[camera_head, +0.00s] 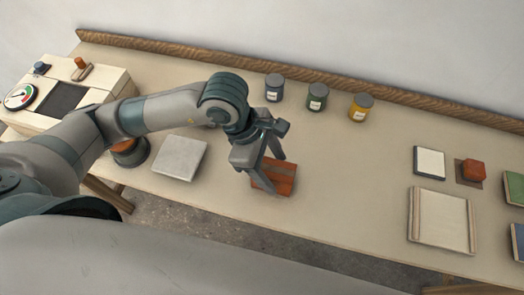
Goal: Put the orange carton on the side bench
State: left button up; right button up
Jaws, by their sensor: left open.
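The orange carton (274,181) is a small orange-brown box with a darker band, lying near the front edge of the long bench (330,165). My left gripper (266,161) is open and points down at the carton, with its fingers over the carton's far part. The fingers hide some of the carton, and I cannot tell whether they touch it. No separate side bench can be made out. My right gripper is not in view.
Several jars (317,97) stand at the back. A red block (473,170) and a pale tray (440,219) are on the right. The bench between is clear.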

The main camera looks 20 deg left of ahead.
pick_arm(q)
jog(key=b+v, duration=0.1)
jog(key=v, duration=0.6)
jog(key=shift+a+r, duration=0.1)
jog(key=shift+r, duration=0.1)
